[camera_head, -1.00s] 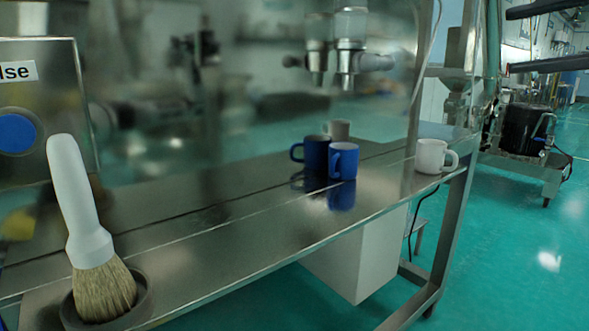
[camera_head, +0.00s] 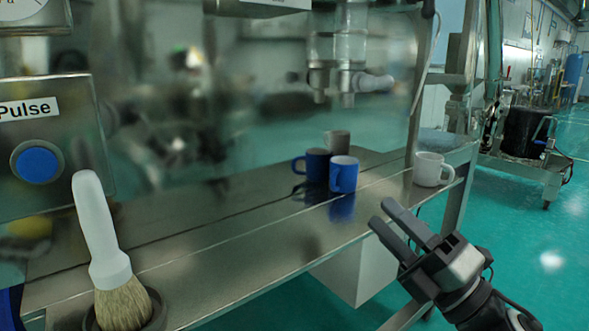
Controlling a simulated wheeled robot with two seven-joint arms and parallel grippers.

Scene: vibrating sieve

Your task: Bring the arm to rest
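My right gripper (camera_head: 388,219) is in the lower right, in front of the table's front edge. Its two fingers point up and to the left with a gap between them, and nothing is held. My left gripper is not in view. The brush (camera_head: 103,240) with a white handle and pale bristles stands upright, slightly tilted, in a dark round holder (camera_head: 156,312) at the lower left.
A steel table (camera_head: 230,235) runs across the view. Blue mugs (camera_head: 344,175), a grey-brown mug (camera_head: 337,141) and a white mug (camera_head: 430,170) stand toward its far right. A panel with a blue Pulse button (camera_head: 37,163) is at left. Green floor (camera_head: 540,240) lies open at right.

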